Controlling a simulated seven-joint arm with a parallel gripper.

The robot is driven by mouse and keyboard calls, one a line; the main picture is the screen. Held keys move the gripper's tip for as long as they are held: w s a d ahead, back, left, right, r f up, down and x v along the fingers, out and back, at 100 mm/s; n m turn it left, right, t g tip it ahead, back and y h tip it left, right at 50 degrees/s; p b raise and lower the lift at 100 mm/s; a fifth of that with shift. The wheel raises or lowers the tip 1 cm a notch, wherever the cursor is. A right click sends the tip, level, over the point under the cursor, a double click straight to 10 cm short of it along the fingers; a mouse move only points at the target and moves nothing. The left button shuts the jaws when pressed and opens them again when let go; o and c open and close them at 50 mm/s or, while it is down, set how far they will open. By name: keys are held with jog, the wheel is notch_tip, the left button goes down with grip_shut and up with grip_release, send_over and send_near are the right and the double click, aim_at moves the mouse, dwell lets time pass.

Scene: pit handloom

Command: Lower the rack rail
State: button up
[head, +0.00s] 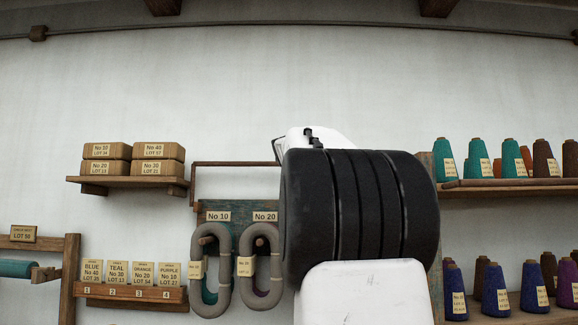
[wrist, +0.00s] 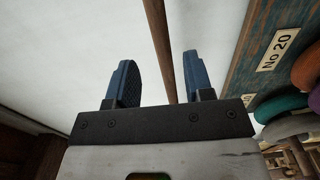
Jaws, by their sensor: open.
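The rack rail (head: 235,163) is a thin brown wooden bar above the blue-green skein board (head: 238,208). It is raised, with a side arm running down at its left end; its right end is hidden behind my arm. In the wrist view, a brown bar that looks like this rail (wrist: 160,45) runs between the two blue fingers of my gripper (wrist: 157,68). The fingers are open and apart from the bar in the picture; I cannot tell its exact depth between them. My gripper is hidden in the head view by my own arm.
Grey skeins (head: 210,270) hang on pegs under the No 10 and No 20 labels. A shelf with boxes (head: 134,182) is close on the left, and a card rack (head: 130,291) below it. Cone shelves (head: 510,184) stand right.

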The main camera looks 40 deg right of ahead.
jog(key=shift+x, duration=3.7)
grip_shut()
